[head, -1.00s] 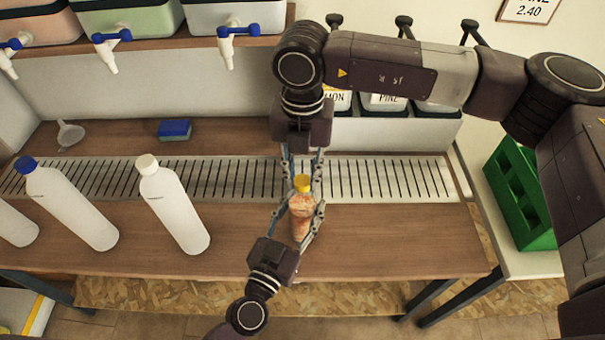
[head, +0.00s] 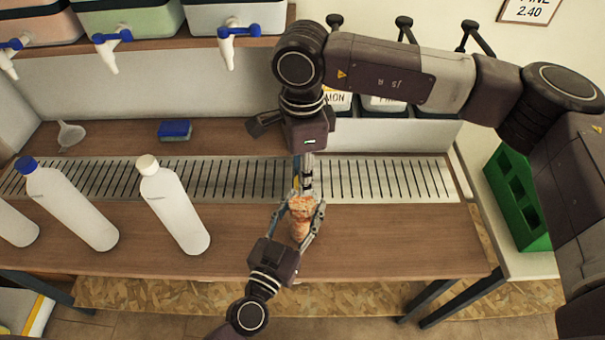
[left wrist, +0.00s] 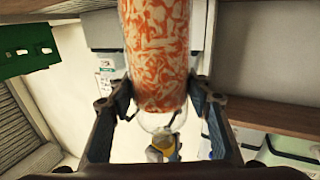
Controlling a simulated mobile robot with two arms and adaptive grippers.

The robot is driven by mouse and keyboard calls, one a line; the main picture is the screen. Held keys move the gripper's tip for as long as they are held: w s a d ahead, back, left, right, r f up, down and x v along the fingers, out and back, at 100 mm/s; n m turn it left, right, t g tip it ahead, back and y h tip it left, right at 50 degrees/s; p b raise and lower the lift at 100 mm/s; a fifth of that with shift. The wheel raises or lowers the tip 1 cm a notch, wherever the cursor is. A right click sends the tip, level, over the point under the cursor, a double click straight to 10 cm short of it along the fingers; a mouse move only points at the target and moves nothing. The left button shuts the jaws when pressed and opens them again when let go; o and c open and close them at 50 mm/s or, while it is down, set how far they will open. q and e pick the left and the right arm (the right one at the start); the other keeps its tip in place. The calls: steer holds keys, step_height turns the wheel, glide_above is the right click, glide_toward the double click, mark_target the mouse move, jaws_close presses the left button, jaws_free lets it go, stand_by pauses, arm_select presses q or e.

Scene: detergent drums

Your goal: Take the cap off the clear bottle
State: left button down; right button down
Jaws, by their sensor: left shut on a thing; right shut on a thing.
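The clear bottle (head: 301,212), with an orange-and-white marbled wrap, stands over the wooden counter. My left gripper (head: 304,216), coming from below in the head view, is shut around its body. The bottle's wrap (left wrist: 157,50) and clear shoulder (left wrist: 154,122) show between the left fingers (left wrist: 158,97) in the left wrist view. My right gripper (head: 304,184) is shut on the yellow cap at the bottle's top. Its fingers hide most of the cap in the head view; some yellow of the cap (left wrist: 175,153) shows in the left wrist view. Whether the cap has turned is hidden.
White bottles, one with a blue cap (head: 66,205) and one with a white cap (head: 174,205), stand to the left. A blue sponge (head: 174,130) and a funnel (head: 70,135) lie behind the slotted drain strip (head: 390,180). A green crate (head: 519,195) is at right. The counter right of the bottle is clear.

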steer(key=n, duration=0.6)
steer(key=shift+w, duration=0.15)
steer(key=n, duration=0.3)
steer(key=shift+n, duration=0.3)
steer(key=n, duration=0.5)
steer(key=shift+n, duration=0.3)
steer(key=n, duration=0.4)
steer(key=shift+r+n, duration=0.1)
steer(key=shift+n, duration=0.3)
steer(key=shift+r, duration=0.1)
steer(key=shift+r, duration=1)
